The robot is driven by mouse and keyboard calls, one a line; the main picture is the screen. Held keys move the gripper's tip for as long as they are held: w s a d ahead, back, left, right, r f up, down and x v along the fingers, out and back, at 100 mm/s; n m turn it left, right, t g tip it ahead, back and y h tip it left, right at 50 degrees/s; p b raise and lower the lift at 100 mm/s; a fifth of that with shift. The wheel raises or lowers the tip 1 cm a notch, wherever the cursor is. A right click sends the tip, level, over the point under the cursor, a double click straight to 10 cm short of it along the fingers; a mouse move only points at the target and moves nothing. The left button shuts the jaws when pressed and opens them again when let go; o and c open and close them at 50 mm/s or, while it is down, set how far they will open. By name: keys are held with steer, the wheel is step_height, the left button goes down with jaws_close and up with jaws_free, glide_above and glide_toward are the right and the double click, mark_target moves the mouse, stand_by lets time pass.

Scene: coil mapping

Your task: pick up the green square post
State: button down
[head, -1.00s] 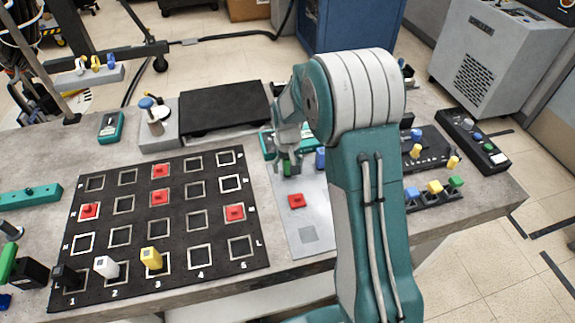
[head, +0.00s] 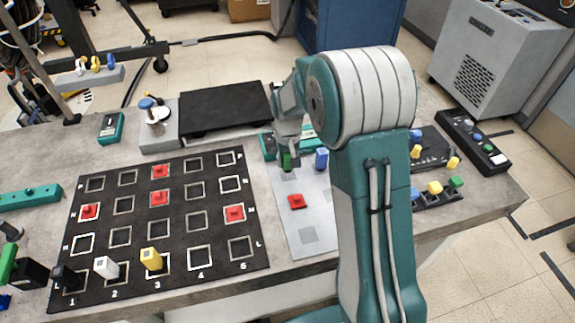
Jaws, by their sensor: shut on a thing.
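The green square post (head: 287,162) is upright near the back of the grey plate (head: 322,222). My gripper (head: 287,151) is directly above it, with its fingers closed around the post's upper part. The lower part of the post shows below the fingers. Whether its base touches the plate is hard to tell. A blue post (head: 321,159) stands just to the right, apart from my gripper. A red square piece (head: 297,201) lies on the plate in front of the green post.
A black grid board (head: 180,238) with red pieces and white, yellow and black posts lies to the left. A black platform (head: 225,110) is behind. My arm hides part of the table. Racks with coloured pieces (head: 435,187) stand at the right.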

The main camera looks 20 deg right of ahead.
steer(key=s+a+r, duration=0.2)
steer(key=s+r, duration=0.3)
steer(key=s, duration=0.1)
steer(key=s+a+r, duration=0.3)
steer(key=s+r, duration=0.2)
steer(key=s, duration=0.2)
steer(key=shift+a+r, duration=0.15)
steer(key=shift+a, duration=0.2)
steer(key=shift+d, duration=0.1)
